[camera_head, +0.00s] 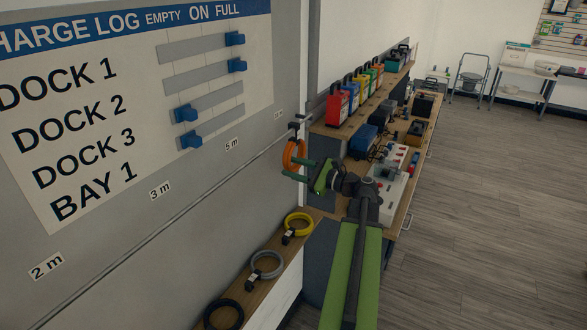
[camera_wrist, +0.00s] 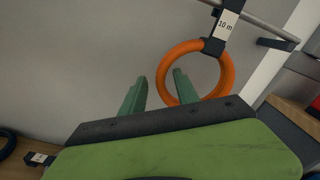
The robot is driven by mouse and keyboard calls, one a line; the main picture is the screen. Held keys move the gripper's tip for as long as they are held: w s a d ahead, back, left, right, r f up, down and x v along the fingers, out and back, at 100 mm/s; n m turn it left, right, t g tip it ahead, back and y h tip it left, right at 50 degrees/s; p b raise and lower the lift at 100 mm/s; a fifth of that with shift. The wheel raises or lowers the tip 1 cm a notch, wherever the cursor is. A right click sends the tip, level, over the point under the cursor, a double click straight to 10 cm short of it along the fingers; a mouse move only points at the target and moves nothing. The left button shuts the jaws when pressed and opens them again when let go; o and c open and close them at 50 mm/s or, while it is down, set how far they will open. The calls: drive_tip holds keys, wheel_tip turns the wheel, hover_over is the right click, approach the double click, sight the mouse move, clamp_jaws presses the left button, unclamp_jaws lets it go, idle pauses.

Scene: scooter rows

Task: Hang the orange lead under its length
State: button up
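The orange lead (camera_head: 289,155) is a coiled ring at the far end of the wall rail (camera_head: 190,199), near the 10 m label (camera_head: 278,114). In the wrist view the orange lead (camera_wrist: 228,75) hangs below a dark clip with a white 10 m tag (camera_wrist: 226,25), up against the rail (camera_wrist: 262,24). In the head view my gripper (camera_head: 293,168) is beside the ring.
Yellow (camera_head: 298,224), grey (camera_head: 266,264) and black (camera_head: 224,314) leads lie on a wooden shelf (camera_head: 262,288) below the rail. Rail labels read 2 m, 3 m and 5 m. A cluttered workbench (camera_head: 405,215) stands right of the wall. Open floor (camera_head: 490,200) lies further right.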

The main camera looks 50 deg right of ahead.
drive_tip(key=v, duration=1.7)
drive_tip(key=shift+s, duration=0.25)
drive_tip(key=shift+r, duration=0.1)
